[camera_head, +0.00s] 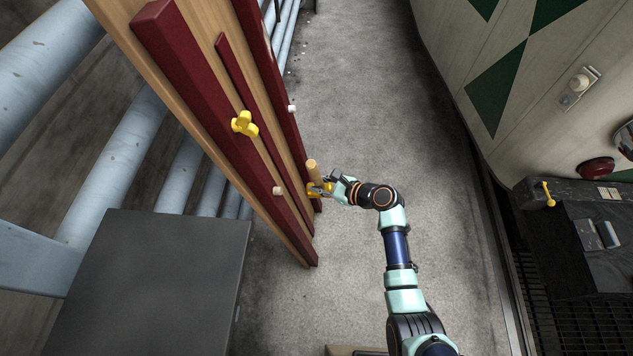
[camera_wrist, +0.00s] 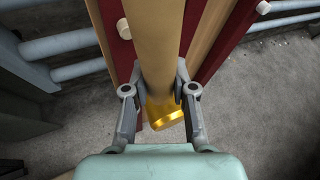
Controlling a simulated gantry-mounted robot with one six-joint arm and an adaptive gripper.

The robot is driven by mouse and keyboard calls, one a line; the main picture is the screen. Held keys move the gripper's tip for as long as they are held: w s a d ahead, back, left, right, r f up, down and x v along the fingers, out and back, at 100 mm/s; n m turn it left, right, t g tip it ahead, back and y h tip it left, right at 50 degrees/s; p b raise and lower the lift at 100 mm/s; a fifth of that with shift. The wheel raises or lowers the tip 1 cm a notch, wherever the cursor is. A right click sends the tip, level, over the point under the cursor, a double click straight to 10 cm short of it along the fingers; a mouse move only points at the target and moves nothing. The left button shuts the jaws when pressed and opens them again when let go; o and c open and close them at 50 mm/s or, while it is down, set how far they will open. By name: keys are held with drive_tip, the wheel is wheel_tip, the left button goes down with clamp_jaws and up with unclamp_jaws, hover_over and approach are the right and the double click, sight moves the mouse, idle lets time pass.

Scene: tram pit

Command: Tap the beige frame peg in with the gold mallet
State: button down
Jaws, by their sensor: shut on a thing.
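The gold mallet has a tan wooden handle and a yellow-gold head (camera_head: 318,188). In the wrist view its handle (camera_wrist: 156,45) rises between the fingers of my gripper (camera_wrist: 160,90), which is shut on it, and its head (camera_wrist: 167,112) shows beyond them. In the head view my gripper (camera_head: 330,186) holds the mallet beside the lower right part of the red and wood frame (camera_head: 185,70). A short beige peg (camera_head: 277,190) sticks out of the near red beam, left of and apart from the mallet head. It seems to be the left peg (camera_wrist: 124,28) in the wrist view.
A paler peg (camera_head: 291,108) sits on the far red beam. A yellow knob (camera_head: 244,123) juts from the frame. A grey cabinet (camera_head: 150,280) stands at lower left, and a dark bench (camera_head: 545,225) at right. Open concrete floor (camera_head: 360,70) lies between frame and tram.

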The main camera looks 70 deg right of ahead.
drive_tip(key=shift+s, duration=0.15)
drive_tip(key=shift+r+p, duration=0.25)
drive_tip(key=shift+p, duration=0.2)
drive_tip(key=shift+w+a+f, duration=0.1)
drive_tip(key=shift+w+f, duration=0.1)
drive_tip(key=shift+w, duration=0.05)
drive_tip(key=w, duration=0.3)
drive_tip(key=w+a+p, duration=0.1)
drive_tip(key=shift+w+f, duration=0.35)
drive_tip(key=shift+w, duration=0.05)
drive_tip(key=shift+w+a+f, duration=0.15)
drive_tip(key=shift+w+f, duration=0.05)
drive_tip(key=shift+w, duration=0.5)
